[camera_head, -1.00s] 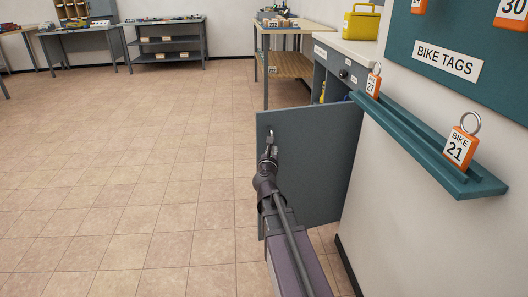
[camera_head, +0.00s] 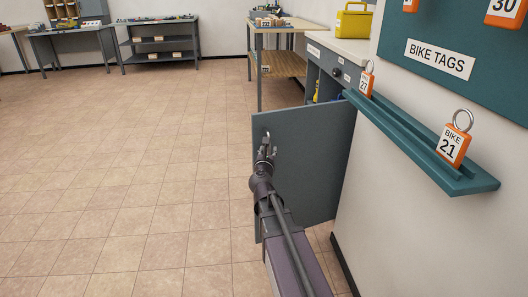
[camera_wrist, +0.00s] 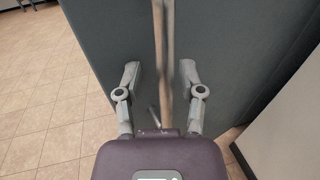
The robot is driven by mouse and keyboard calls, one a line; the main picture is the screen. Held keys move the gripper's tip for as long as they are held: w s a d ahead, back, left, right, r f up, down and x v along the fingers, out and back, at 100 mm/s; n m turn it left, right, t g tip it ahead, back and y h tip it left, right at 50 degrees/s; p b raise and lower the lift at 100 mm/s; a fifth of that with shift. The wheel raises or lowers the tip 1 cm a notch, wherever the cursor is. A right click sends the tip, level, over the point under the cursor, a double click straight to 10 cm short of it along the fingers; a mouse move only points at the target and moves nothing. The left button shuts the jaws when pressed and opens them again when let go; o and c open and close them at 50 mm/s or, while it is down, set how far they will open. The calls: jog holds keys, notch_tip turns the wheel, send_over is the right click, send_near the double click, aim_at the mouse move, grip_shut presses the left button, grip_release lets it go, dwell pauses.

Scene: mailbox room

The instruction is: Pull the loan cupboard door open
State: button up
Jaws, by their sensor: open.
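The loan cupboard door (camera_head: 318,165) is a grey-blue panel that stands swung far out from the cupboard (camera_head: 325,72) on the right. My gripper (camera_head: 266,153) is at the door's near face, close to its free edge. In the wrist view, the door (camera_wrist: 235,50) fills the middle. Its upright bar handle (camera_wrist: 163,35) runs between the two fingers of my gripper (camera_wrist: 159,76). The fingers are spread, with a gap to the bar on each side. The handle's top shows in the head view (camera_head: 267,134). Part of the cupboard's inside shows above the door.
A teal ledge (camera_head: 425,145) with orange bike tags juts from the white wall at right. A yellow case (camera_head: 354,22) sits on the cupboard top. A wooden-topped bench (camera_head: 285,65) stands behind the door. The tiled floor at left is clear.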

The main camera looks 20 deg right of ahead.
jog(key=shift+s+a, duration=0.15)
jog(key=shift+a, duration=0.1)
jog(key=v, duration=0.7)
jog(key=shift+s+d, duration=0.1)
jog(key=shift+d, duration=0.05)
dwell(0.4)
jog(key=s+a+f+m+g+y+p, duration=0.1)
jog(key=s+f+m+g+p, duration=0.3)
jog(key=m, duration=0.6)
jog(key=s+a+f+m+g+y+p, duration=0.15)
jog(key=s+f+m+g, duration=0.35)
jog(key=m, duration=0.6)
jog(key=s+a+m+g+y+p, duration=0.4)
jog(key=s+a+m+g+y, duration=0.4)
jog(key=a, duration=0.4)
notch_tip(320, 180, up, 38)
jog(key=m+t+h+p, duration=0.1)
jog(key=p, duration=3.7)
jog(key=shift+f, duration=0.2)
